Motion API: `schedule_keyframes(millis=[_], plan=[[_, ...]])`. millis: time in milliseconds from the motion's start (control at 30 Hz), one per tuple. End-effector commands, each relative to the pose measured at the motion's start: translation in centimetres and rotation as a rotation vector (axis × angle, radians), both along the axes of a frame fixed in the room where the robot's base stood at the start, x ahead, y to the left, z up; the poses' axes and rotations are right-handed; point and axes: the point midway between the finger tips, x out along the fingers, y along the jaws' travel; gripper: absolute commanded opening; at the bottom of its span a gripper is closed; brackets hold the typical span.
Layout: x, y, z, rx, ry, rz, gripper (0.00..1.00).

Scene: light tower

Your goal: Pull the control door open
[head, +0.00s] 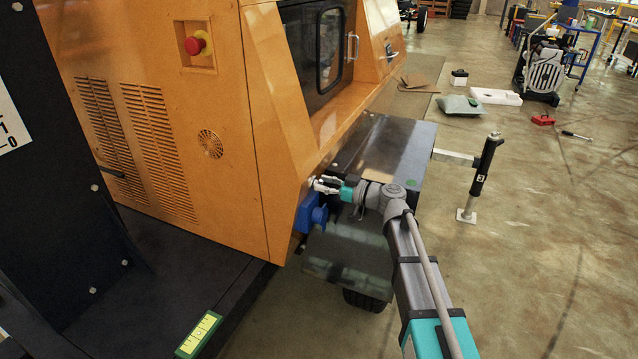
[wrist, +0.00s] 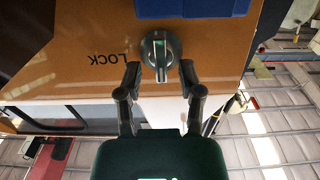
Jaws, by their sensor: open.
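The control door appears to be the dark-windowed door (head: 322,47) in the orange cabinet, with a pale upright handle (head: 351,47) on its right side. It looks shut in the head view. My gripper (head: 325,185) is well below it, at the cabinet's lower corner. In the wrist view my gripper (wrist: 160,70) is open, its fingers on either side of a round grey lock knob (wrist: 157,48). The knob's bar points down between the fingers; I cannot tell whether they touch it. The word LOCK (wrist: 108,58) shows upside down beside the knob.
A blue fitting (head: 311,214) sits just below my gripper, and a dark metal box (head: 395,150) stands behind it. A black post (head: 485,165) stands to the right. A red stop button (head: 195,45) is on the cabinet.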

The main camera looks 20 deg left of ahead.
Motion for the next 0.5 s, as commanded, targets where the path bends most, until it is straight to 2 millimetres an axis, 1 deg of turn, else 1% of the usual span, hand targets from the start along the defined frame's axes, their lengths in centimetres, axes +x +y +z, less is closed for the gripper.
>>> schedule_keyframes(millis=[67, 100, 267, 300, 367, 500], plan=[[0.0, -0.01, 0.0, 0.0, 0.0, 0.0, 0.49], [0.0, -0.01, 0.0, 0.0, 0.0, 0.0, 0.47], [0.0, -0.01, 0.0, 0.0, 0.0, 0.0, 0.17], [0.01, -0.01, 0.0, 0.0, 0.0, 0.0, 0.1], [0.02, -0.01, 0.0, 0.0, 0.0, 0.0, 0.0], [0.06, 0.04, 0.01, 0.0, 0.0, 0.0, 0.0]])
